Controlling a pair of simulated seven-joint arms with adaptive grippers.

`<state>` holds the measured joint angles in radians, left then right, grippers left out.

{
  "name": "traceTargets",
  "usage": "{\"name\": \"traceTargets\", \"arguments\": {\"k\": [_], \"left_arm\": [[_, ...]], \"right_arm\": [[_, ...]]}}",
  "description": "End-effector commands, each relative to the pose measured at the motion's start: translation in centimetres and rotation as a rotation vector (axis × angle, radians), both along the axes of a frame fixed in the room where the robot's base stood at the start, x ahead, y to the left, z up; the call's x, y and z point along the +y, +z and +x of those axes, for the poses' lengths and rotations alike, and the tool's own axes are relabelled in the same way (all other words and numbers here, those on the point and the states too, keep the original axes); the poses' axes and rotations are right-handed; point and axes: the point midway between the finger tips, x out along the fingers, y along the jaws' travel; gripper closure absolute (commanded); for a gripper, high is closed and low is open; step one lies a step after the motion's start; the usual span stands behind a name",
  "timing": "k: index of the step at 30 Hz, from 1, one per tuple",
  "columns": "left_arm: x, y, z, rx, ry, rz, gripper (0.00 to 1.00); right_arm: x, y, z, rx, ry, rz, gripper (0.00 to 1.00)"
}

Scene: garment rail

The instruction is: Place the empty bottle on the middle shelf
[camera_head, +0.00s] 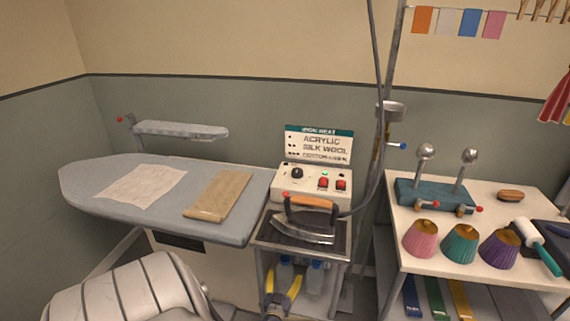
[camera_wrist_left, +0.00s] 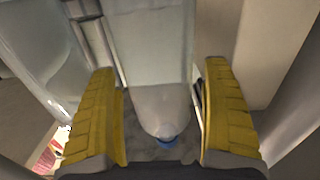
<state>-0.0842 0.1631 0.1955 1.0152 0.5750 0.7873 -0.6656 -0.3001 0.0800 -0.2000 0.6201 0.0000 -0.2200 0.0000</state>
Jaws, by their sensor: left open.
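My left gripper (camera_head: 283,288), with yellow fingers, is open in front of the small iron stand, low in the head view. Two clear bottles with blue caps stand inside the stand, a left one (camera_head: 285,273) and a right one (camera_head: 315,276), partly hidden by the gripper and the stand. In the left wrist view a clear bottle (camera_wrist_left: 155,95) with a blue cap lies between the open fingers (camera_wrist_left: 163,115), not visibly gripped. Another clear shape (camera_wrist_left: 40,60) is at the left. I cannot tell which bottle is empty or which shelf level is the middle one. My right gripper is not in view.
An iron (camera_head: 308,222) sits on top of the stand, below a control box (camera_head: 312,186). The ironing board (camera_head: 90,190) with cloths is at the left. A white table (camera_head: 420,270) with colored pincushion-like cones is at the right. A pole and hose rise between them.

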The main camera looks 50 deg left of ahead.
Motion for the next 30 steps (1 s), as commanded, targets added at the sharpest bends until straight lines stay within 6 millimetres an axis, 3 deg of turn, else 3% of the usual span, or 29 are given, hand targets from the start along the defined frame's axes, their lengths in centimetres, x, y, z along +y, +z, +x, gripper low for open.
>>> {"name": "traceTargets", "arguments": {"k": [6, 21, 30], "left_arm": [[0.0, 0.3, 0.0, -0.001, 0.000, 0.000, 0.18], [-3.1, 0.2, -4.1, -0.001, 0.000, -0.002, 0.18], [-3.4, 0.2, -4.4, -0.001, -0.001, 0.000, 0.18]], "right_arm": [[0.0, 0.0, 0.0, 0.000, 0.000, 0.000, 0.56], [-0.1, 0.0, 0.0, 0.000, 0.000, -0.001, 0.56], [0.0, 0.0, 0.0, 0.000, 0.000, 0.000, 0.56]]}}
